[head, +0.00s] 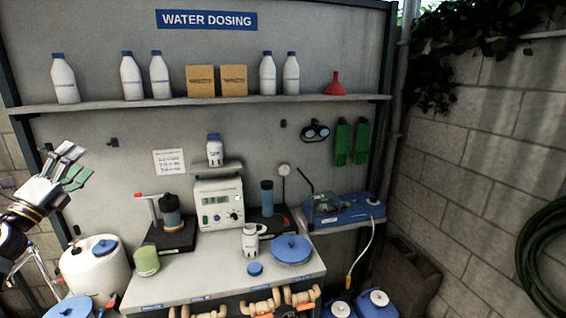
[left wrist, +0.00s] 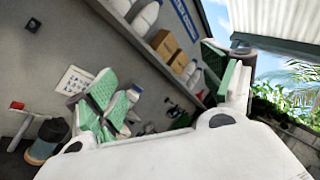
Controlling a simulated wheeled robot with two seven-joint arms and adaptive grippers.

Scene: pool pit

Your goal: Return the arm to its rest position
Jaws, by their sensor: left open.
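My left gripper (head: 68,168) is at the left edge of the head view, raised in front of the grey back panel, left of the dosing bench. Its fingers point up and to the right. In the left wrist view its two green-padded fingers (left wrist: 160,95) are spread wide apart with nothing between them. It touches no object that I can see. My right gripper does not show in either view.
A shelf (head: 200,104) with several white bottles runs above the bench (head: 190,285). The bench holds a metering unit (head: 219,203), a green cup (head: 146,261), a white jug (head: 250,242) and a blue lid (head: 291,249). A white drum (head: 95,268) stands below my left gripper.

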